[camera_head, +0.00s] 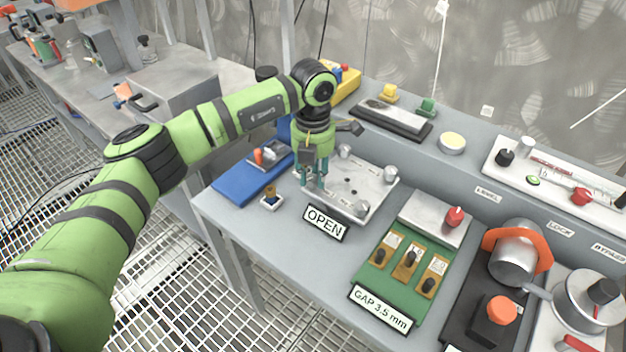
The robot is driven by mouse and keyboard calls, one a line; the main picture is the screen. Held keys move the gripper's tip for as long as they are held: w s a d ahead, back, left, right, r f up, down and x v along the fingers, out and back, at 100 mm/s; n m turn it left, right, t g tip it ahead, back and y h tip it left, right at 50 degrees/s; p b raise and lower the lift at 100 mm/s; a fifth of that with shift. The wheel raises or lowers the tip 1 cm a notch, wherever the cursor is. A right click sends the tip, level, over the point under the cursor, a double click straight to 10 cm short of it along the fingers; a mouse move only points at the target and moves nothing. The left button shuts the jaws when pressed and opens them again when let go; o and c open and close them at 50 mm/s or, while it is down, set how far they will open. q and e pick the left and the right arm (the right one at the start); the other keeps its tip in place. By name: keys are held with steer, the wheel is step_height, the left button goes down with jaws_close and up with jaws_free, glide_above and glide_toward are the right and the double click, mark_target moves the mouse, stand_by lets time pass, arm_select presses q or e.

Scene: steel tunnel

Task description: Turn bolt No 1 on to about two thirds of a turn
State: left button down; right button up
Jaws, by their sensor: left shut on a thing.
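A light metal plate (372,190) lies on the grey bench, with bolts near its corners. One bolt (345,151) stands at its back, one (390,174) at its right corner, and one (360,208) at its front. My left gripper (315,181) reaches down from above onto the left corner of the plate. Its fingers are shut on a bolt there, which they mostly hide. I cannot read a number on it. My right gripper is not in view.
An "OPEN" sign (325,223) stands in front of the plate. A blue tray (236,186) lies left. A green board (389,289) with a "GAP 3.5 mm" sign stands front right. A black-based block (391,119) is behind. Knobs and an orange-collared cylinder (515,252) are at right.

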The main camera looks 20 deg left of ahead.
mark_target(313, 177)
arm_select(q)
steer(key=m+b, duration=0.2)
steer(key=m, duration=0.2)
steer(key=shift+f+m+b, duration=0.15)
steer(key=shift+m+b, duration=0.75)
steer(key=shift+m, duration=0.8)
steer(key=c, duration=0.9)
jaws_free()
steer(key=shift+c, duration=0.2)
steer(key=shift+r, duration=0.2)
step_height(313, 177, up, 12)
steer(key=shift+f, duration=0.1)
